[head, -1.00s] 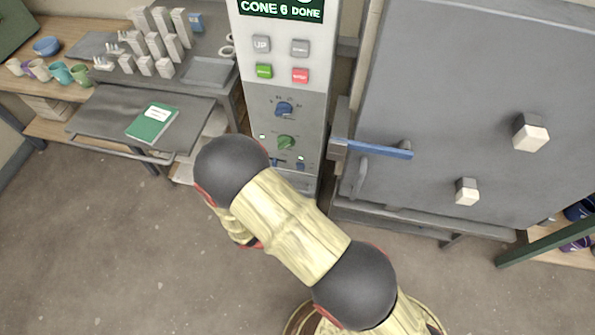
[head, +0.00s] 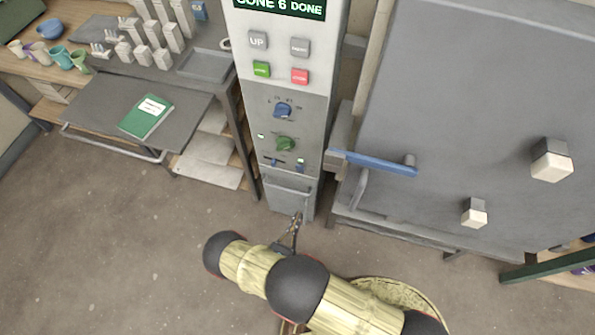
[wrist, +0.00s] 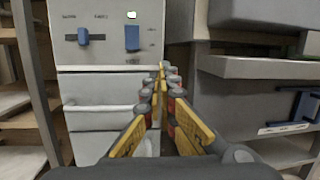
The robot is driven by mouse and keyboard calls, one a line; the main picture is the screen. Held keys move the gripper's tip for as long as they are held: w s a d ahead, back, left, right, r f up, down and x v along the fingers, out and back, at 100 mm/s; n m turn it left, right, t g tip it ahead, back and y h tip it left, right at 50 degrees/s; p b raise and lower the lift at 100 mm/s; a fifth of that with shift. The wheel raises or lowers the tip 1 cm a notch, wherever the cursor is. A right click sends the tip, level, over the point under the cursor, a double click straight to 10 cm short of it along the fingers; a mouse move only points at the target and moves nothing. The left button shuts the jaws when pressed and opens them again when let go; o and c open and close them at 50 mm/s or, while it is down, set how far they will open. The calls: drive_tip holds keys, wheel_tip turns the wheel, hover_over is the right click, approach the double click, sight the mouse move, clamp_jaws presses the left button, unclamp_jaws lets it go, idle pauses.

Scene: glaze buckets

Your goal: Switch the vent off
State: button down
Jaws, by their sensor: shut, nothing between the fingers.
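The control panel (head: 290,140) stands upright in the middle of the head view. Near its bottom are a small blue slider (head: 274,161) and a blue rocker switch (head: 299,166). In the wrist view the slider (wrist: 84,37) is at upper left and the rocker (wrist: 132,38) is to its right, with a bright white lamp (wrist: 131,14) above it. The labels are too blurred to read, so I cannot tell for certain which is the vent switch. My gripper (wrist: 162,78) is shut and empty, below and slightly right of the rocker, apart from it. It also shows in the head view (head: 296,220).
A kiln door with a blue handle (head: 375,162) stands close on the right. A cart with a green book (head: 147,115) is on the left. The floor in front is clear.

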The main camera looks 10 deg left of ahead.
sight(298, 168)
drive_tip(key=a+r+y, duration=0.1)
drive_tip(key=a+t, duration=0.1)
drive_tip(key=a, duration=0.1)
drive_tip(key=a+r+y, duration=0.1)
drive_tip(key=shift+w+a+r+n+t+y, duration=0.2)
drive_tip(key=shift+a+r+n+t+y, duration=0.1)
drive_tip(key=shift+n, duration=0.1)
drive_tip(key=shift+w, duration=0.1)
drive_tip(key=b+x, duration=0.2)
drive_tip(key=x, duration=1.2)
drive_tip(key=shift+b, duration=0.4)
